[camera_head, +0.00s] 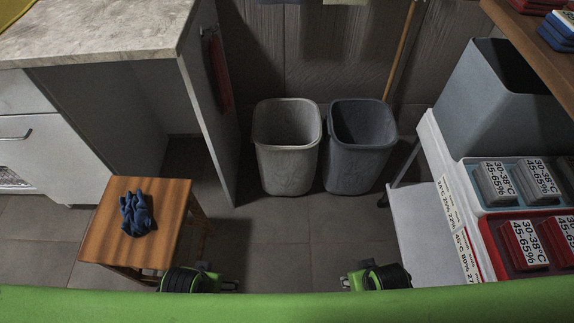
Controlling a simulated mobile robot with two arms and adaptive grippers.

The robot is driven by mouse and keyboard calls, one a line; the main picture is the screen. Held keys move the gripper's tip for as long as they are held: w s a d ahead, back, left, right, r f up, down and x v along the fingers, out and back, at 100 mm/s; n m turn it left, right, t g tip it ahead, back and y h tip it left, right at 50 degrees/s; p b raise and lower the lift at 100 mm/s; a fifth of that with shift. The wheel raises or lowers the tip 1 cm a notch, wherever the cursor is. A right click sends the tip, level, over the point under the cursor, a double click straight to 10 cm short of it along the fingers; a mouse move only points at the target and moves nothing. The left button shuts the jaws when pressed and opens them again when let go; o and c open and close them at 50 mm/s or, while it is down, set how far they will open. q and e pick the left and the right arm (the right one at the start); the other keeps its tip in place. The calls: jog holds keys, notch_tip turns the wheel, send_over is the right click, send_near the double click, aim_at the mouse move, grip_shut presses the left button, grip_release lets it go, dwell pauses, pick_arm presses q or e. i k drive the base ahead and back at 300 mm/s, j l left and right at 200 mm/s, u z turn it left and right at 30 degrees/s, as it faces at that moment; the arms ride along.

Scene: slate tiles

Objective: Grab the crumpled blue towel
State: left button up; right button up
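The crumpled blue towel (137,212) lies in a small heap on top of a wooden stool (100,236) at the lower left. Part of my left arm shows at the bottom, right of the stool, with dark parts pointing right; I cannot make out its fingertips. Part of my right arm shows at the bottom, right of centre; its fingertips are also not clear. Neither arm touches the towel.
Two bins, one beige (287,160) and one grey (353,165), stand at the back wall. A counter (95,35) is at the left. A shelf unit with red (501,258) and pale trays fills the right. The middle tiled floor is clear.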

aim_at(134, 210)
jog(key=u, duration=1.45)
